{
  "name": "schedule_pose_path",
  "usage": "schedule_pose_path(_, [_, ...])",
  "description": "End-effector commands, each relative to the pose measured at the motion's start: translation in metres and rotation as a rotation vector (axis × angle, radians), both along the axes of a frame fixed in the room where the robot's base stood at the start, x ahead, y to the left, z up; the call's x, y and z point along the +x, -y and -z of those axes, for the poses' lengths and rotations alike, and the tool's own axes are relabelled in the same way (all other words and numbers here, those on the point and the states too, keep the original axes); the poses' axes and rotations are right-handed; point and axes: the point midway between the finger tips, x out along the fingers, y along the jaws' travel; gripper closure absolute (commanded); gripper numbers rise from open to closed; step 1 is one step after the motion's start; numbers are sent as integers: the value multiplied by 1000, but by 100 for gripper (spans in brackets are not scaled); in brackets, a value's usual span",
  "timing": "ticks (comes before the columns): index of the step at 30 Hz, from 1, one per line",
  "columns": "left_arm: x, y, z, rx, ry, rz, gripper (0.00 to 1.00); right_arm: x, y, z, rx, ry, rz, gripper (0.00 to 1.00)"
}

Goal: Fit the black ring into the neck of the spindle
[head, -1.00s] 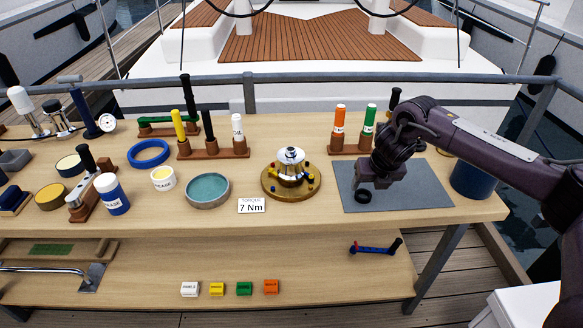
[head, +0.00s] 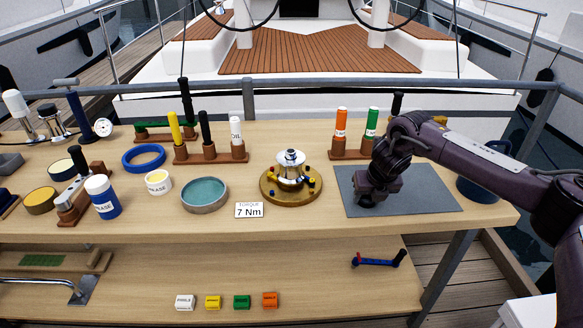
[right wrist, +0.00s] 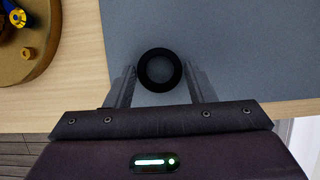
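The black ring (right wrist: 160,70) lies on the grey mat (head: 425,188), seen in the right wrist view between my right gripper's fingers; in the head view it is hidden by that gripper. My right gripper (head: 364,202) is low over the mat's left part. Its fingers (right wrist: 160,85) are open, one on each side of the ring, with a small gap to each side. The spindle (head: 291,168), a silver part on a round brass base (head: 291,196), stands left of the mat. Its base edge (right wrist: 35,62) also shows in the right wrist view. My left gripper is not in view.
A 7 Nm card (head: 249,210) and a teal-filled round dish (head: 204,194) are left of the spindle. A rack with orange and green bottles (head: 351,155) stands behind the mat's left edge. A dark blue container (head: 480,188) is at the right. Bare wood separates spindle and mat.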

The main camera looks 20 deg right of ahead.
Motion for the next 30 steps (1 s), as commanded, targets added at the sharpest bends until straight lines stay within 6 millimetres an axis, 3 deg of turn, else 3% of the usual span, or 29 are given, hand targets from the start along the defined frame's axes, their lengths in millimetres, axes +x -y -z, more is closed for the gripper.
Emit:
schedule_pose_path(1, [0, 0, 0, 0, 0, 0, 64, 0, 0, 0, 0, 0, 0, 58])
schedule_pose_path(7, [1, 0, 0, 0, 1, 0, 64, 0, 0, 0, 0, 0, 0, 82])
schedule_pose_path(13, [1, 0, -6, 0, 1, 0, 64, 0, 0, -7, 0, 0, 0, 82])
schedule_pose_path(25, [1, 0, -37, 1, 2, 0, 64, 0, 0, -39, -1, 0, 0, 82])
schedule_pose_path(30, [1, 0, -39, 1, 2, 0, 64, 0, 0, -41, -1, 0, 0, 82])
